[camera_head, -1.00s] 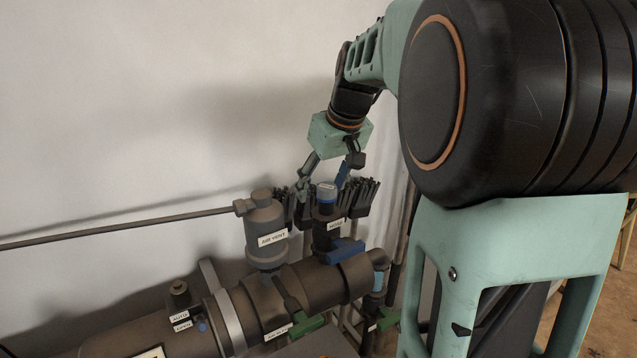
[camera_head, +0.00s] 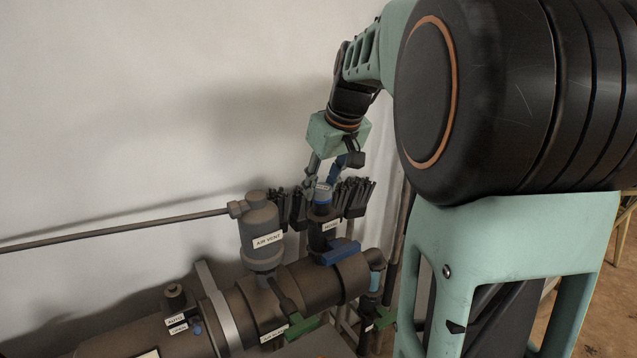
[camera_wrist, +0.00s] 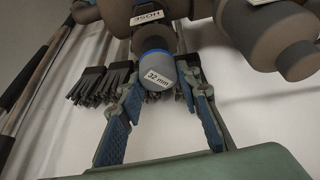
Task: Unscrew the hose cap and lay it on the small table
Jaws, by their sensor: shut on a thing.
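The hose cap (camera_head: 323,194) is blue with a grey top and sits on the upright dark outlet labelled HOSE (camera_head: 322,236). In the wrist view the cap (camera_wrist: 157,68) carries a "32 mm" label and still meets the outlet. My gripper (camera_head: 325,181) comes down on the cap from above. In the wrist view its two blue-padded fingers (camera_wrist: 158,82) are shut on the cap, one on each side. I cannot make out the small table.
A grey air vent (camera_head: 262,230) stands close left of the outlet, with a thin pipe (camera_head: 120,228) running left along the wall. Black bristly bundles (camera_head: 354,196) flank the cap behind. A blue lever (camera_head: 338,252) and green handle (camera_head: 302,326) sit below.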

